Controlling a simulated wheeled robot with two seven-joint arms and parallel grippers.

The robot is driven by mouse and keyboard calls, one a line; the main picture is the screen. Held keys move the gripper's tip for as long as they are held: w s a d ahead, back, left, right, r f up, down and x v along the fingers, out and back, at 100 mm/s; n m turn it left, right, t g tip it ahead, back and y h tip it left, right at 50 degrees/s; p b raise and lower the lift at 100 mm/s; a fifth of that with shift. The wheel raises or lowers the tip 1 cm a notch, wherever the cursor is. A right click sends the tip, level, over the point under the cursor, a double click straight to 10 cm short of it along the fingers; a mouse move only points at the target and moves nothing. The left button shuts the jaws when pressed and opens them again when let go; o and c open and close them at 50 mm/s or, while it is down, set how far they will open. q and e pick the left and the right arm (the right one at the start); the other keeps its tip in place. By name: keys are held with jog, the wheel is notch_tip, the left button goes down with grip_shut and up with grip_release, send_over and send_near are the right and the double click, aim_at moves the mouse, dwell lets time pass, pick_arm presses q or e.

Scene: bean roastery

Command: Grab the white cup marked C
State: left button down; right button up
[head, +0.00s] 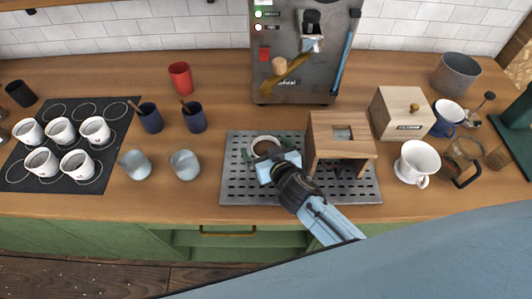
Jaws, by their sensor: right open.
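Several white cups with dark contents stand on the black mat at the left, in a back row of three (61,131) and a front row of two (41,162). Small marks show on some of them, but I cannot read which one is C. My right gripper (270,165) is open over the metal grate, far to the right of these cups. My left gripper is out of view.
A wooden stand (340,130) is on the grate (232,190), close right of my gripper. Two grey cups (184,165), two dark blue cups (194,118) and a red cup (180,78) stand between mat and grate. A grey machine (290,70) stands behind.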

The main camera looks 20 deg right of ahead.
jog(key=c, duration=1.2)
jog(key=shift+c, duration=0.5)
jog(key=shift+r, duration=0.15)
